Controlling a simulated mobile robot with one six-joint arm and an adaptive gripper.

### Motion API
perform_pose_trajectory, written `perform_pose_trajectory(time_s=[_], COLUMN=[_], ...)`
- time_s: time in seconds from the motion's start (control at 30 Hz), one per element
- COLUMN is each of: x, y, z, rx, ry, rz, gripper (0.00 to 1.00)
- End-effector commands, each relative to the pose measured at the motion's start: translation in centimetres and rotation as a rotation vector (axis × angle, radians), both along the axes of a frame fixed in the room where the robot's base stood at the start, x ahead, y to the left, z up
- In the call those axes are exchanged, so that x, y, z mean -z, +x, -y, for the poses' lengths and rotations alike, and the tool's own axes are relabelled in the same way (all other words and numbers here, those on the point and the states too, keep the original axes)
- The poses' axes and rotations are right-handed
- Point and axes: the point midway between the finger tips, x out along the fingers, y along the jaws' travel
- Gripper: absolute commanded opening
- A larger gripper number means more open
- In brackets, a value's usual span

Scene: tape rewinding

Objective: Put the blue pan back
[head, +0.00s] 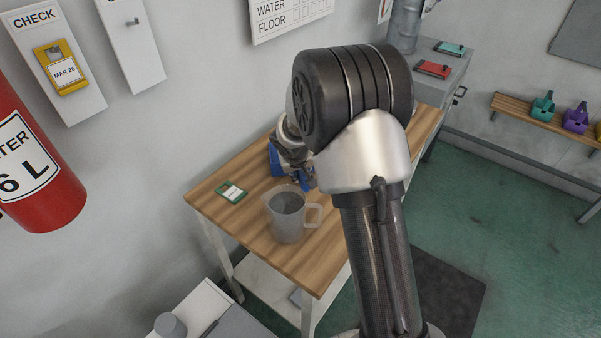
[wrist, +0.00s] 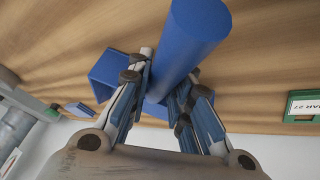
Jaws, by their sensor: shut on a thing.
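The blue pan (wrist: 118,72) shows in the wrist view with a thick round blue handle (wrist: 195,35). My gripper (wrist: 170,66) is shut on the handle, one finger on each side. In the head view part of the blue pan (head: 276,160) shows over the wooden table, beside my gripper (head: 303,178). My arm hides much of it there. I cannot tell whether the pan touches the table.
A clear measuring jug (head: 286,218) stands on the wooden table (head: 262,246) in front of my gripper. A green-framed card (head: 232,192) lies to its left. Teal (head: 543,107) and purple (head: 577,118) items sit on a bench at right. A red fire extinguisher (head: 35,165) is at left.

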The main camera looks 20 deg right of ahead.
Motion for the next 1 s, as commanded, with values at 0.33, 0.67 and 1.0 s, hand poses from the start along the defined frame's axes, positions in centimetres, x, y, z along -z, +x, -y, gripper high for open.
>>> perform_pose_trajectory(time_s=[0.33, 0.67, 1.0], x=[0.2, 0.2, -1.6], y=[0.0, 0.0, -0.4], z=[0.0, 0.0, -0.3], rx=[0.000, 0.000, -0.001], ry=[0.000, 0.000, -0.001], rz=[0.000, 0.000, 0.004], gripper=[0.28, 0.40, 0.40])
